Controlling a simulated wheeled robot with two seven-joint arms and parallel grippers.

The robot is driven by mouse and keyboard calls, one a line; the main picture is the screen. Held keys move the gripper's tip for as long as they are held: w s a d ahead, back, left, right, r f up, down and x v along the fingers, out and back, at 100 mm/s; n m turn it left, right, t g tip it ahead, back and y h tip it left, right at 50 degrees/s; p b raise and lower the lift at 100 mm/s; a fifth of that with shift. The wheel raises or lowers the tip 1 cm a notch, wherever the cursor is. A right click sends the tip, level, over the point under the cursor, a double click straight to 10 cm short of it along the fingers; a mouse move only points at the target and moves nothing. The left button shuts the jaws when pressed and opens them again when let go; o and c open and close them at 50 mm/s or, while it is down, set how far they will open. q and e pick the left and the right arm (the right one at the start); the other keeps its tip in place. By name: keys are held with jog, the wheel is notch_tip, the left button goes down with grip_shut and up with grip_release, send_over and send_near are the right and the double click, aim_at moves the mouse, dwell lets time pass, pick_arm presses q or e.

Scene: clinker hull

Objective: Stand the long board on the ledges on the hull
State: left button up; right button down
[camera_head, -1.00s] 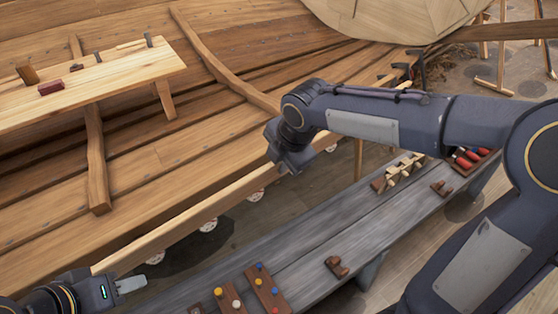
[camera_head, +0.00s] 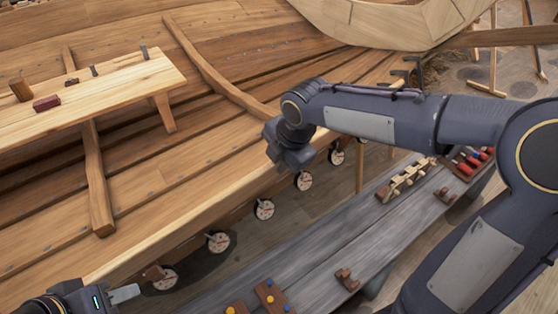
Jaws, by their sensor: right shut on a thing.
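The long board (camera_head: 196,214) is a long, pale strip along the lower edge of the wooden hull (camera_head: 190,165). Its colour is close to the hull planks, so its outline is hard to separate, and I cannot tell whether it rests on the ledges. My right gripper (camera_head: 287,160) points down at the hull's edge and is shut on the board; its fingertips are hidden. My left gripper (camera_head: 126,293) is at the lower left, beside a brown block (camera_head: 152,274) under the edge. Its jaw gap does not show. Several round white discs (camera_head: 264,209) line the underside.
A small wooden table (camera_head: 125,85) with tools stands over the hull at the left. My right arm crosses the right side.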

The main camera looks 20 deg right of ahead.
aim_at(275, 178)
dwell(0.4)
jog(key=shift+b+x, duration=1.4)
jog(key=shift+x, duration=0.8)
jog(key=shift+f, duration=0.2)
jog(key=shift+w+a+f, duration=0.1)
jog(key=shift+f, duration=0.05)
jog(key=shift+b+x, duration=0.75)
jog(key=shift+x, duration=0.15)
jog(key=shift+w+a, duration=0.1)
jog(key=shift+w, duration=0.1)
jog(key=shift+f, duration=0.1)
jog(key=shift+b+x, duration=0.8)
jog(key=shift+x, duration=0.25)
jog(key=shift+w+f, duration=0.1)
jog(key=shift+f, duration=0.1)
